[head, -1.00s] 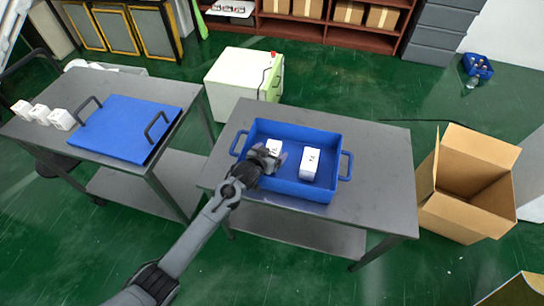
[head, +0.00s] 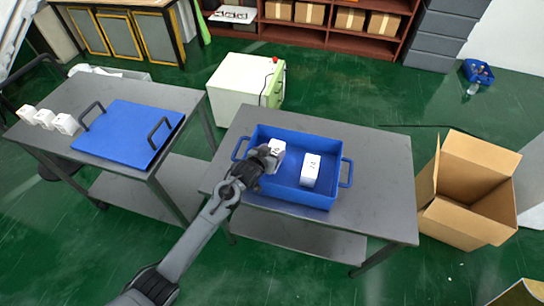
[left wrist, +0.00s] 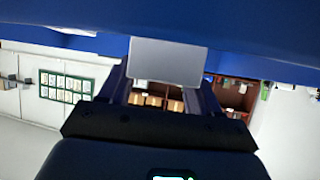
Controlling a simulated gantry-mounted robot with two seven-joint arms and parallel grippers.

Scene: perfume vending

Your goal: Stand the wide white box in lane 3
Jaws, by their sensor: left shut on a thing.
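My left gripper (head: 267,157) reaches into the left part of the blue tray (head: 323,200) and is shut on a white box (head: 278,148) with dark marks on top. In the left wrist view, a pale face of this box (left wrist: 167,62) shows between the fingers (left wrist: 166,88). Whether the box touches the tray floor cannot be told. A second white box (head: 311,170) with dark marks stands apart in the right half of the tray. Which of the two is the wide one is unclear. No numbered lane can be made out. My right gripper is not in view.
The tray rests on a grey table (head: 385,165). On the left table (head: 185,97) lie a blue panel (head: 127,132) with two handles and a row of three white boxes (head: 45,119). An open cardboard box (head: 465,190) stands on the floor at right.

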